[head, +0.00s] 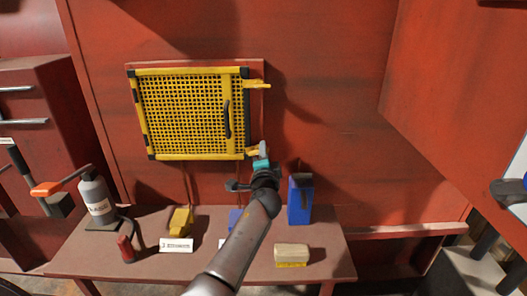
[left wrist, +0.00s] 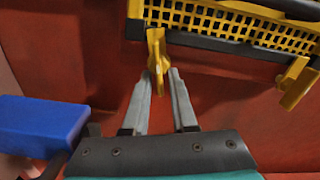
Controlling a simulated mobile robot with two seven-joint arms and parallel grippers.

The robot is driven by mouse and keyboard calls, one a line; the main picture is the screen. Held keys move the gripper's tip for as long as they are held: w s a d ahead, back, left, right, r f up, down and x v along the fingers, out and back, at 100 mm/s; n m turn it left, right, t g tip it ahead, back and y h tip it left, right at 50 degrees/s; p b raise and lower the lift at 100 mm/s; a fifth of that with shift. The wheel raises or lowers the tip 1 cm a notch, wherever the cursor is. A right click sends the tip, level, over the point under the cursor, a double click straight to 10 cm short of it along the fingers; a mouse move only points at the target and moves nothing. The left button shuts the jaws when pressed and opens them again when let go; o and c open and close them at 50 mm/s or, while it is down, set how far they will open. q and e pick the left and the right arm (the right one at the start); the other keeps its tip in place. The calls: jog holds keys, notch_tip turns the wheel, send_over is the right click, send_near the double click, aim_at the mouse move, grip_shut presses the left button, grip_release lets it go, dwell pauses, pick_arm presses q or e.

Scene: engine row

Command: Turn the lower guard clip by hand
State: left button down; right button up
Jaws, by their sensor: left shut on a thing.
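The yellow mesh guard (head: 190,115) is closed flat on the red wall, with a black handle (head: 227,119) near its right edge. The upper clip (head: 257,85) is a yellow bar pointing right; it also shows in the left wrist view (left wrist: 297,82). The lower guard clip (head: 252,151) is at the lower right corner. My left gripper (head: 262,151) is at this clip and covers part of it. In the left wrist view, the yellow lower clip (left wrist: 156,55) sits between the tips of the left gripper (left wrist: 160,80), which is shut on it.
Below, a bench (head: 140,275) carries a grey spray bottle (head: 97,200), a yellow block (head: 180,221), a blue box (head: 300,202) and a pale block (head: 291,253). A red cabinet (head: 460,100) juts out at right. The wall right of the guard is clear.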

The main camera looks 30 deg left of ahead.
pick_arm(q)
jog(key=shift+d+f+m, duration=0.1)
jog(key=shift+f+m, duration=0.15)
jog(key=shift+m, duration=0.4)
jog(key=shift+d+f+m, duration=0.1)
jog(key=shift+f+m, duration=0.15)
jog(key=shift+m, duration=0.4)
jog(key=shift+f, duration=0.1)
jog(key=c, duration=1.1)
grip_release()
jog(key=shift+s, duration=0.1)
jog(key=shift+o, duration=0.6)
jog(key=shift+r, duration=0.25)
jog(key=p+v, duration=0.1)
jog(key=v, duration=1.4)
jog(key=shift+s, duration=0.15)
